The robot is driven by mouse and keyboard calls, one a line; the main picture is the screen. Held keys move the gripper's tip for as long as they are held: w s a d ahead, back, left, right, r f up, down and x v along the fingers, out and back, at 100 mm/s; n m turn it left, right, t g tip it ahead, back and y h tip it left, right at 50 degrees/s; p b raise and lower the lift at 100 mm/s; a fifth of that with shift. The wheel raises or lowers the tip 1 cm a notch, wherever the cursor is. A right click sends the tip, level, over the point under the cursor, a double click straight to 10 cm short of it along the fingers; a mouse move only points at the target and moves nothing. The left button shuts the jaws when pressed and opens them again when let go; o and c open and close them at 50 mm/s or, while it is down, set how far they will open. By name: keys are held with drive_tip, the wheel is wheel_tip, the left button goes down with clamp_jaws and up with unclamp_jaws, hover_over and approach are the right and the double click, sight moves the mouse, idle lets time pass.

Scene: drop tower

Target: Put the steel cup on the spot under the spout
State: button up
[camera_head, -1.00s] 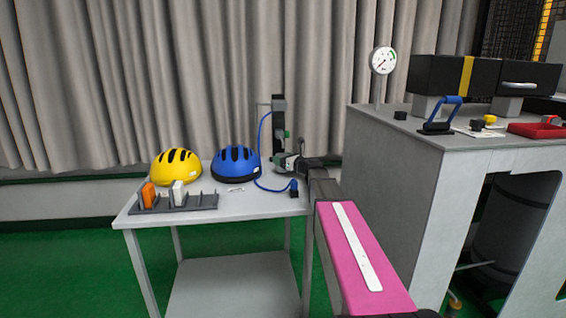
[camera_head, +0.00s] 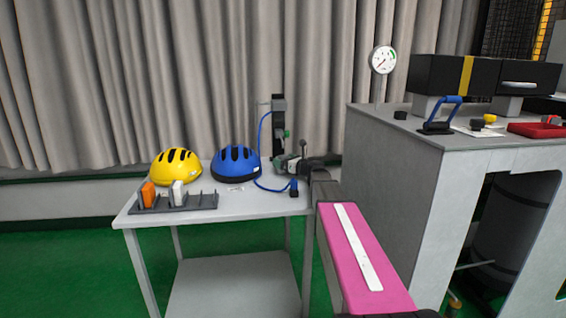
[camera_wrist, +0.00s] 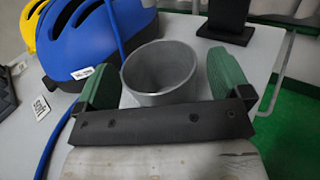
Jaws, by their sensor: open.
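The steel cup (camera_wrist: 160,72) is a grey, open-topped cup standing on the table in the wrist view. My gripper (camera_wrist: 163,78) is open, with one green finger on each side of the cup and a gap on the right side. In the head view my gripper (camera_head: 288,161) is low over the right end of the table, where it makes the cup hard to pick out. A black upright stand (camera_head: 278,128) with a blue hose rises behind it. Its dark base (camera_wrist: 228,28) shows beyond the cup. The spot under the spout is not clearly visible.
A blue helmet (camera_head: 236,164) is left of the gripper, with a yellow helmet (camera_head: 176,167) farther left. A dark rack (camera_head: 175,203) is at the table's (camera_head: 250,206) front left. A tall grey cabinet (camera_head: 395,165) stands right of my arm.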

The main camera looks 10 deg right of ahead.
drive_tip(key=v, duration=1.1)
idle(0.9)
